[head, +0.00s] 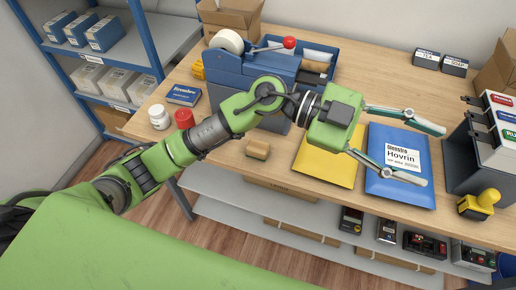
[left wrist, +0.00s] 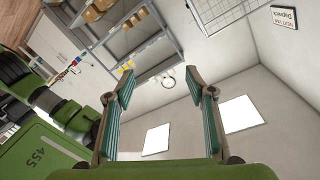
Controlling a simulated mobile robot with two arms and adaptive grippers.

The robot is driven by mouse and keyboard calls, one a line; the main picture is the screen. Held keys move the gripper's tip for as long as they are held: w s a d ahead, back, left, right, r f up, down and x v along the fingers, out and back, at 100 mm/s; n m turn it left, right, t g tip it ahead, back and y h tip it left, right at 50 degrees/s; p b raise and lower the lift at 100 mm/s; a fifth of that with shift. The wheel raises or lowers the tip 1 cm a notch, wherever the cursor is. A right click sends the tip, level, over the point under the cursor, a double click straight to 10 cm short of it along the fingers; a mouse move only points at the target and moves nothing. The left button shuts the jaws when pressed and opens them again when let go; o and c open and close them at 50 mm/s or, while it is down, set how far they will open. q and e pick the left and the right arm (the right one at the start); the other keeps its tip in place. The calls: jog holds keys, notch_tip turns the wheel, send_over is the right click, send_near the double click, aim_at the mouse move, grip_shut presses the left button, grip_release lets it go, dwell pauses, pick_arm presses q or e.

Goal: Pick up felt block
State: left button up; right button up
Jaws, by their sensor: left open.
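The felt block (head: 257,150) appears to be the small tan block on the wooden counter, near its front edge and left of the yellow envelope. My left gripper (head: 432,155) is open and empty. Its fingers point right, above the blue envelope, well to the right of the block. In the left wrist view my open left gripper (left wrist: 161,80) faces walls and shelving, with nothing between its fingers. The block does not show there. My right gripper is in neither view.
A yellow envelope (head: 327,165) and a blue envelope (head: 402,191) lie right of the block. A blue tape dispenser (head: 228,68) stands behind. A white bottle (head: 159,117), red-capped jar (head: 184,118) and blue box (head: 183,95) are left.

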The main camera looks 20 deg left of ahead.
pick_arm(q)
notch_tip(320, 180, down, 6)
jog(key=a+y, duration=0.2)
jog(key=y, duration=0.2)
jog(key=n+t+y+p, duration=0.15)
jog(key=n+y, duration=0.55)
jog(key=y, duration=0.8)
send_over(258, 146)
jog(key=shift+t, duration=0.45)
jog(key=f, duration=1.4)
jog(key=shift+w+a+f, duration=0.15)
jog(key=shift+a+f, duration=0.1)
jog(key=f+p, duration=0.1)
jog(key=f, duration=0.1)
jog(key=f+p, duration=0.1)
jog(key=f, duration=0.2)
jog(key=shift+d+f, duration=0.2)
jog(key=shift+f, duration=0.3)
jog(key=c, duration=1.3)
